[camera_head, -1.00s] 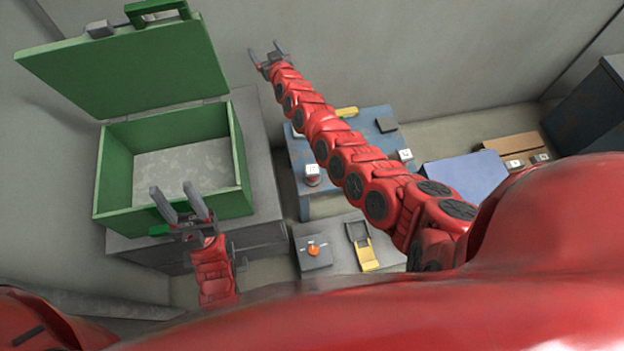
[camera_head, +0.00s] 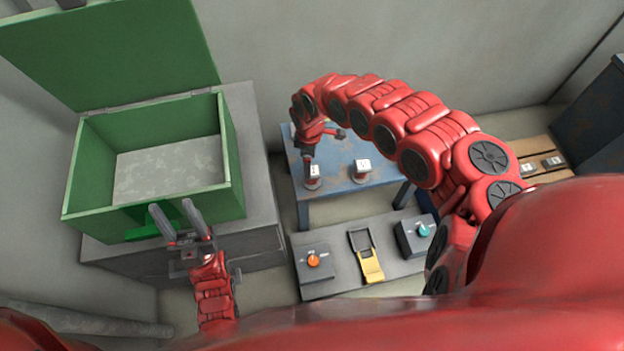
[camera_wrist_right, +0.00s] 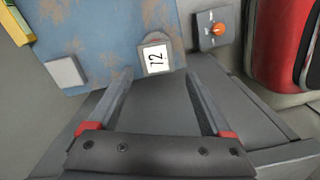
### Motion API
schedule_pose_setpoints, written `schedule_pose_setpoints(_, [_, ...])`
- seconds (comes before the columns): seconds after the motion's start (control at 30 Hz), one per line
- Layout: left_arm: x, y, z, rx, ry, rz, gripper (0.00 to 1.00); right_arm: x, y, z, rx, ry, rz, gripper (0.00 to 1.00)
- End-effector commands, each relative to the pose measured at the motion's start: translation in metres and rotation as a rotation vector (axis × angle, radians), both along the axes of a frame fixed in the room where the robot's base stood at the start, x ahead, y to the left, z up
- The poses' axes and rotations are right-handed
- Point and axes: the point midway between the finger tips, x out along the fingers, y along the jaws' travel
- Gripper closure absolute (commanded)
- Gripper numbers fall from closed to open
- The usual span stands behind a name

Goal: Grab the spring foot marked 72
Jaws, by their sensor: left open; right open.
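The spring foot marked 72 (camera_wrist_right: 155,57) shows in the right wrist view, its white label facing up, just beyond and between my right fingertips. My right gripper (camera_wrist_right: 157,80) is open with nothing between its fingers. In the head view my right gripper (camera_head: 308,152) points down just above the left-hand spring foot (camera_head: 313,174) on the blue table; its label is too small to read there. A second spring foot (camera_head: 362,168) stands to its right. My left gripper (camera_head: 171,206) is open and empty at the front of the green box.
The open green box (camera_head: 232,165) stands on a grey bench at left. In front is a panel with an orange knob (camera_head: 313,260), a yellow-handled switch (camera_head: 369,268) and a teal knob (camera_head: 423,230).

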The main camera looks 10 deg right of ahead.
Motion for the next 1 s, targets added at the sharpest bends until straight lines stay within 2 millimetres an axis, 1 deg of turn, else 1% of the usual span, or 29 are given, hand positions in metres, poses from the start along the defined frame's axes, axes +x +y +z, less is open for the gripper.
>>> schedule_pose_setpoints(0.03, [0.0,0.0,-0.009,0.0,0.0,0.0,0.5,-0.001,0.002,-0.017,0.003,0.002,0.001,0.17])
schedule_pose_setpoints(0.1, [0.0,0.0,-0.015,0.0,0.0,0.0,0.5,0.0,0.002,-0.032,0.004,0.0,-0.001,0.17])
schedule_pose_setpoints(0.2, [0.0,0.0,-0.02,0.0,0.0,0.0,0.5,0.001,0.001,-0.048,0.003,-0.002,-0.001,0.17])
schedule_pose_setpoints(0.47, [0.0,0.0,-0.025,0.0,0.0,0.0,0.5,0.001,0.0,-0.064,0.003,-0.002,-0.001,0.17])
schedule_pose_setpoints(0.57, [0.0,0.0,-0.032,0.0,0.0,0.0,0.5,0.002,-0.003,-0.077,0.004,-0.004,-0.003,0.17])
schedule_pose_setpoints(0.67, [0.0,0.0,-0.04,0.0,0.0,0.0,0.5,0.004,-0.006,-0.094,0.005,-0.007,-0.003,0.17])
schedule_pose_setpoints(0.7, [0.0,0.0,-0.043,0.0,0.0,0.0,0.5,0.003,-0.005,-0.1,0.006,-0.006,-0.002,0.17])
schedule_pose_setpoints(0.77, [0.0,0.0,-0.045,0.0,0.0,0.0,0.5,0.002,-0.005,-0.108,0.005,-0.004,-0.001,0.17])
schedule_pose_setpoints(0.83, [0.0,0.0,-0.046,0.0,0.0,0.0,0.5,0.003,-0.006,-0.111,0.003,-0.006,-0.002,0.17])
schedule_pose_setpoints(1.0, [0.0,0.0,-0.044,0.0,0.0,0.0,0.5,0.004,-0.007,-0.109,0.002,-0.007,-0.001,0.17])
